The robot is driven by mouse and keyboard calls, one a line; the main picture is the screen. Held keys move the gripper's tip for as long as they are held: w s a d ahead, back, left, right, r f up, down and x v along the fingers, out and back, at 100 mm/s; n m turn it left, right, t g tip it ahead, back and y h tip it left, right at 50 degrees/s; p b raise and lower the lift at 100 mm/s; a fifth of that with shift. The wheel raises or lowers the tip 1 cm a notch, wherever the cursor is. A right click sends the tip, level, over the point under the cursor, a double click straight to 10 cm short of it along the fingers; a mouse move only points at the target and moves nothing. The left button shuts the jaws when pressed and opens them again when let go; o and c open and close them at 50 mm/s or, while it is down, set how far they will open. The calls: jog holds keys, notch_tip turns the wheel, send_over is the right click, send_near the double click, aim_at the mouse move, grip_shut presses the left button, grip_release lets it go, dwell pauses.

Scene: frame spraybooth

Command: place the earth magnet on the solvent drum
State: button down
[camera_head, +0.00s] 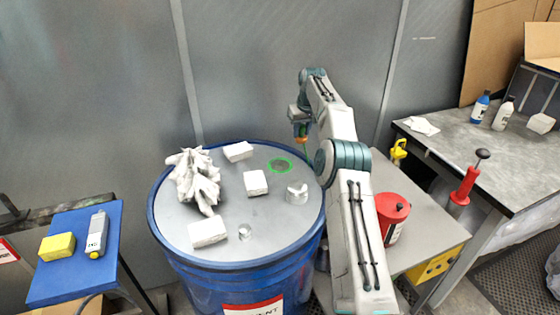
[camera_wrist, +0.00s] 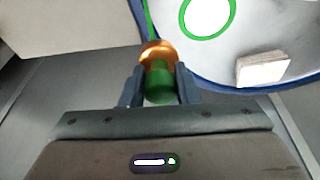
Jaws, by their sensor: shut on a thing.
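The blue solvent drum (camera_head: 190,275) stands in the middle of the head view, with a grey top. A green ring (camera_head: 280,166) marks a clear spot at the back right of its top; the ring also shows in the wrist view (camera_wrist: 207,36). My gripper (camera_head: 301,138) is up behind the drum's back right side. In the wrist view my gripper (camera_wrist: 158,82) is shut on the earth magnet (camera_wrist: 157,60), a copper-coloured and green piece with a green lead. There the magnet appears just left of the drum's rim, apart from the ring. Its height above the drum is hard to tell.
On the drum top are a crumpled white rag (camera_head: 198,180), several white blocks (camera_head: 256,183), a small metal cylinder (camera_head: 245,231) and a notched pale piece (camera_head: 297,195). A grey side table with a red can (camera_head: 392,212) stands right. A grey wall is close behind.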

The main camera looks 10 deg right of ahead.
jog(key=a+f, duration=0.1)
jog(key=a, duration=0.1)
jog(key=s+a+f, duration=0.1)
jog(key=a+f, duration=0.1)
jog(key=a, duration=0.1)
jog(key=a+f, duration=0.1)
jog(key=a, duration=0.1)
jog(key=shift+s+a+f, duration=0.15)
jog(key=shift+a+f, duration=0.1)
jog(key=shift+a, duration=0.15)
jog(key=shift+f+p, duration=0.6)
jog(key=shift+f, duration=1.4)
jog(key=shift+f, duration=0.15)
jog(key=c, duration=1.1)
grip_release()
